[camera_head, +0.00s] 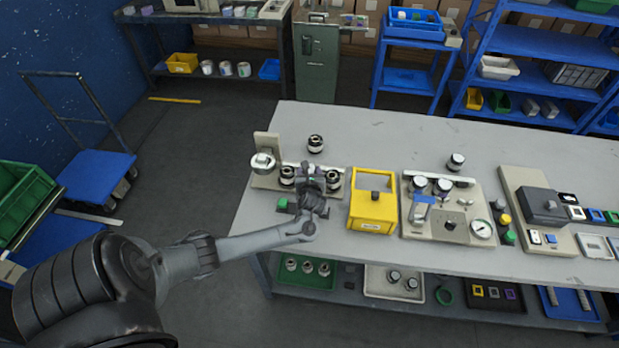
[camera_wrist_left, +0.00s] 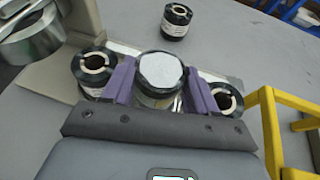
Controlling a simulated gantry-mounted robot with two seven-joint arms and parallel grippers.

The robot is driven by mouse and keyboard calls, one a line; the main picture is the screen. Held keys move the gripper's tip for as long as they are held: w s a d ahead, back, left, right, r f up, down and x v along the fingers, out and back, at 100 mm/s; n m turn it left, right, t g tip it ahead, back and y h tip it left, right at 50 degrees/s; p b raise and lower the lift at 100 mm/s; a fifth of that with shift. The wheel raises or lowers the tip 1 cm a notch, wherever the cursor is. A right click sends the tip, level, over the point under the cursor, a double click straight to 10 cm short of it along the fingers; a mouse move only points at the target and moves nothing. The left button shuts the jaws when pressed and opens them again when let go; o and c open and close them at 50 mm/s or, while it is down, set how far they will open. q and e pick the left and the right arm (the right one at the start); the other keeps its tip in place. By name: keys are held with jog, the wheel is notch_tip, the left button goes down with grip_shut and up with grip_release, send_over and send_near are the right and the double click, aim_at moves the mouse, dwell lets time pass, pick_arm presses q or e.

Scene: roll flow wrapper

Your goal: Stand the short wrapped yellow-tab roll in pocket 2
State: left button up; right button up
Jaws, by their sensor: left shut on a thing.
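My left gripper (camera_head: 309,177) is over the holder board at the left of the table. In the left wrist view its purple fingers (camera_wrist_left: 153,84) are shut on a short roll (camera_wrist_left: 161,73) with a dark wrapped side and a pale flat top. No yellow tab can be made out on it. A black roll with an open core (camera_wrist_left: 94,68) stands to its left, and another (camera_wrist_left: 223,97) to its right. Whether the held roll's base touches the board is hidden. Pocket numbers cannot be read. My right gripper is not in view.
Another black roll (camera_head: 316,143) stands alone behind the board. A large silver reel (camera_head: 263,162) is mounted at the board's left end. A yellow box with a handle (camera_head: 372,213) stands close on the right. The table behind is mostly clear.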

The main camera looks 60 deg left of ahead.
pick_arm(q)
notch_tip(320, 180, down, 2)
jog(key=shift+d+f, duration=0.1)
jog(key=shift+f, duration=0.1)
jog(key=o, duration=1.1)
